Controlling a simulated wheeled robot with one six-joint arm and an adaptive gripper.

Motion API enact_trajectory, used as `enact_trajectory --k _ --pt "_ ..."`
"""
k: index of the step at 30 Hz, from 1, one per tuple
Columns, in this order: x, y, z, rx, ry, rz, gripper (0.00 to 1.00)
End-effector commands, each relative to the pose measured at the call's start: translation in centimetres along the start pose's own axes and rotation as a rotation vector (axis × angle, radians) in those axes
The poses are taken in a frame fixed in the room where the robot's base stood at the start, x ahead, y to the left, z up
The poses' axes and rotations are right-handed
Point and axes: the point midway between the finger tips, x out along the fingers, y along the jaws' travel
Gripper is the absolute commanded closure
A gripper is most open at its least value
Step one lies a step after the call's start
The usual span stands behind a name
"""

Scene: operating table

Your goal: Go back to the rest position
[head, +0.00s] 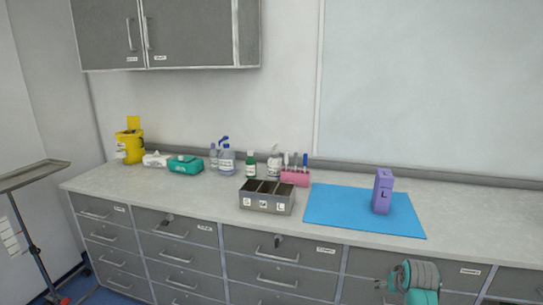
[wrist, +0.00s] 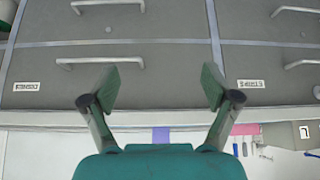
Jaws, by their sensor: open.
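My gripper (wrist: 161,86) is open in the wrist view, with its two fingers spread apart and nothing between them. It faces the grey drawer fronts. Part of my arm shows at the lower right of the head view, in front of the drawers. A purple box (head: 382,194) marked L stands upright on a blue mat (head: 340,208) on the counter, apart from my arm. A small purple patch, likely the box, shows low in the wrist view (wrist: 161,135).
A grey bin (head: 266,208) with compartments marked S, M and L stands left of the mat. Behind it are a pink holder (head: 294,178), bottles (head: 227,160), a teal pack (head: 185,165) and a yellow container (head: 130,147). Drawers (head: 275,262) with protruding handles run below the counter.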

Motion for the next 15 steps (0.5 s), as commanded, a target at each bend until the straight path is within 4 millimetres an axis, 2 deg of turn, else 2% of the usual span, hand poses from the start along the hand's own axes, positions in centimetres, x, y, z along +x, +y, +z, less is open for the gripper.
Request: enact_trajectory --k 1,6,11,15 --pt "0.9 -0.6 2.4 -0.004 0.008 -0.003 0.13" --pt "2.6 -2.2 8.6 -0.016 0.063 -0.011 0.13" --pt "3.2 -3.6 14.6 -0.026 0.113 -0.019 0.13" --pt "2.9 -4.7 19.7 -0.036 0.158 -0.028 0.13"
